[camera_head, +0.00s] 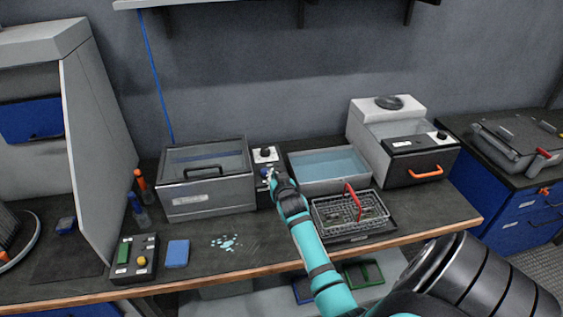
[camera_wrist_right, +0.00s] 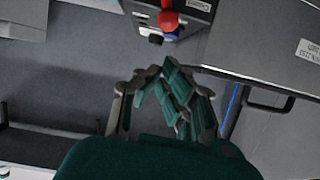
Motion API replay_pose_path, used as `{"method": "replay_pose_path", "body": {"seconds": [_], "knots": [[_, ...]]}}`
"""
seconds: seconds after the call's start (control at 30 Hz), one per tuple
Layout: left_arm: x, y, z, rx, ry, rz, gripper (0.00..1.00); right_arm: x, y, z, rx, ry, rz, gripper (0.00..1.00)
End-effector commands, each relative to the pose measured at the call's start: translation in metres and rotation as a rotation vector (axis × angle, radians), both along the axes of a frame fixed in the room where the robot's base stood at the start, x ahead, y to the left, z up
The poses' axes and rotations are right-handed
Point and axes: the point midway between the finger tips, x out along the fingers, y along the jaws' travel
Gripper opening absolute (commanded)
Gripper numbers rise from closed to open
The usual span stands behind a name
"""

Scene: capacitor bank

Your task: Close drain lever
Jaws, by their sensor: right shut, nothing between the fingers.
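A small control box (camera_head: 265,154) with a black knob stands between the lidded tank and the open water bath. In the right wrist view, a panel (camera_wrist_right: 142,10) carries a red lever-like part (camera_wrist_right: 168,19) with a blue part (camera_wrist_right: 171,37) beside it. I cannot tell which of these is the drain lever, or its exact position. My right gripper (camera_head: 270,174) is in front of the control box and hides part of its lower front. In the wrist view, my right gripper (camera_wrist_right: 160,70) is shut and empty, apart from the red and blue parts. My left gripper is not in view.
The lidded tank (camera_head: 207,201) is left of the box. The water bath (camera_head: 329,184) is right of it, with a wire basket (camera_head: 335,211) in front. A black button box (camera_head: 134,260) and a blue block (camera_head: 177,253) lie at the front left of the bench.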

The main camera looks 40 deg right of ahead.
Motion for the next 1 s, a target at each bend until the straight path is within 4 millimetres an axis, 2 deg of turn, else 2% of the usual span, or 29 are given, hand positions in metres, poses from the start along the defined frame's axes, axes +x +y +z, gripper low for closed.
{"method": "replay_pose_path", "body": {"seconds": [0.1,0.3,0.47,0.77,0.8,0.87,0.9,0.97,1.0], "knots": [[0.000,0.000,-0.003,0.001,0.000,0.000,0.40,-0.019,0.009,0.006,0.000,-0.001,0.001,0.00],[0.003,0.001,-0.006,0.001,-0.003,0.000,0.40,-0.041,0.019,0.016,-0.001,-0.003,0.001,0.00],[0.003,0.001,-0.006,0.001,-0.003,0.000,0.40,-0.048,0.023,0.021,0.000,-0.003,0.001,0.00],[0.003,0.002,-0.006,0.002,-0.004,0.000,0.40,-0.049,0.023,0.022,-0.001,-0.004,0.001,0.00],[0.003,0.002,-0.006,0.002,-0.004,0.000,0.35,-0.049,0.024,0.021,-0.001,-0.003,0.002,0.00],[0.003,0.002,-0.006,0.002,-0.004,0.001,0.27,-0.050,0.027,0.016,0.001,0.010,0.010,0.00],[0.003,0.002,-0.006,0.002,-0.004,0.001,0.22,-0.051,0.032,0.007,0.004,0.031,0.022,0.00],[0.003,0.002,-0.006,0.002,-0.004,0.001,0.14,-0.056,0.047,-0.015,0.010,0.088,0.057,0.00],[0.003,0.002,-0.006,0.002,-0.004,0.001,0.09,-0.061,0.061,-0.036,0.014,0.138,0.090,0.00]]}}
